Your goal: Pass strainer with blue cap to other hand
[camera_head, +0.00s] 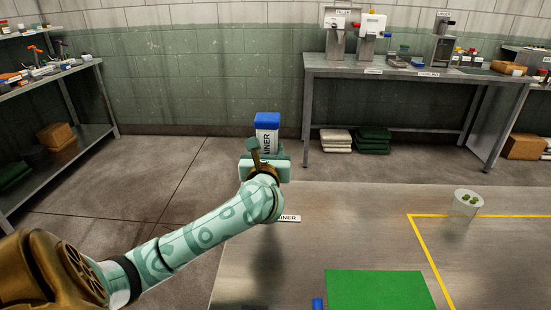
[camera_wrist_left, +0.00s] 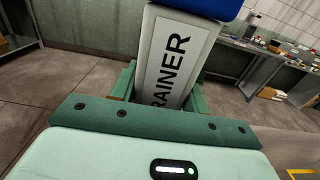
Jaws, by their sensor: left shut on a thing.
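The strainer (camera_head: 267,139) is a pale upright box with dark lettering, and it has a blue cap (camera_head: 267,119). My left gripper (camera_head: 265,160) is shut on its lower part and holds it up above the far left part of the grey table. In the left wrist view the strainer (camera_wrist_left: 172,65) stands between the green fingers (camera_wrist_left: 165,88), with its label facing the camera and the blue cap (camera_wrist_left: 205,6) cut by the top edge. The fingers hide its base. My right gripper is in neither view.
A metal bench (camera_head: 415,74) with machines stands behind; shelves (camera_head: 75,67) stand left. The table's middle is clear.

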